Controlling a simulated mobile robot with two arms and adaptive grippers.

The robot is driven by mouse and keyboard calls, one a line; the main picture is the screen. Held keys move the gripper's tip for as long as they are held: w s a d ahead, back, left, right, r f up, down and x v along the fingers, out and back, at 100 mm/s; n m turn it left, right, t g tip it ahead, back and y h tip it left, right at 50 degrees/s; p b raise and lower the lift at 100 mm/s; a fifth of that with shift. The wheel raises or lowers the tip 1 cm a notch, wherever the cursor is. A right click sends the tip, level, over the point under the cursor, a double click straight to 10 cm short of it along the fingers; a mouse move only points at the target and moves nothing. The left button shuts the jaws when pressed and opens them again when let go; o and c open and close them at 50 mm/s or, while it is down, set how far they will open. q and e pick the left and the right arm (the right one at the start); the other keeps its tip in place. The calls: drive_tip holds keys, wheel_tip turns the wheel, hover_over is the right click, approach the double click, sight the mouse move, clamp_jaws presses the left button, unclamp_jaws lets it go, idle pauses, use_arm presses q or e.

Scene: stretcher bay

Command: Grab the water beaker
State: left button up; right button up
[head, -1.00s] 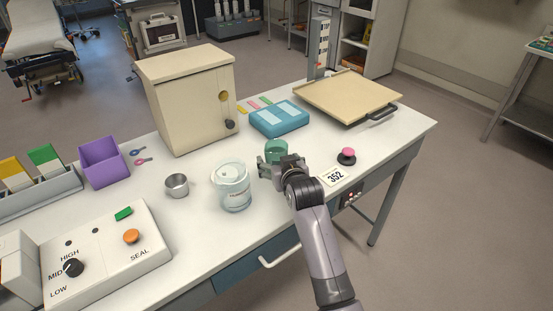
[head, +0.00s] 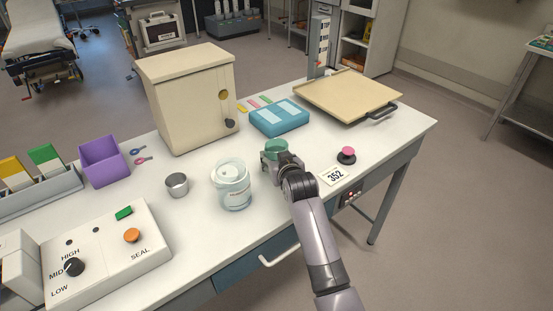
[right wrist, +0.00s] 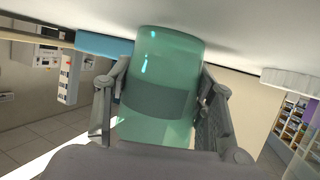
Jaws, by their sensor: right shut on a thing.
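The beaker is a green, see-through cup (head: 274,147) standing on the white table, partly hidden behind my right gripper (head: 279,158) in the head view. In the right wrist view the green beaker (right wrist: 165,65) fills the middle, with a grey band around it. The fingers of my right gripper (right wrist: 160,110) lie on both sides of it, shut on it. A clear glass jar (head: 234,187) with a label stands to the left of the gripper. My left gripper is not in view.
A steel cup (head: 177,185) stands left of the jar. A blue case (head: 279,118) and a cream cabinet (head: 190,100) stand behind. A pink button (head: 348,153) and a 352 card (head: 335,176) lie to the right.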

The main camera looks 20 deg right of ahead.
drive_tip(key=c, duration=0.6)
drive_tip(key=shift+r, duration=0.25)
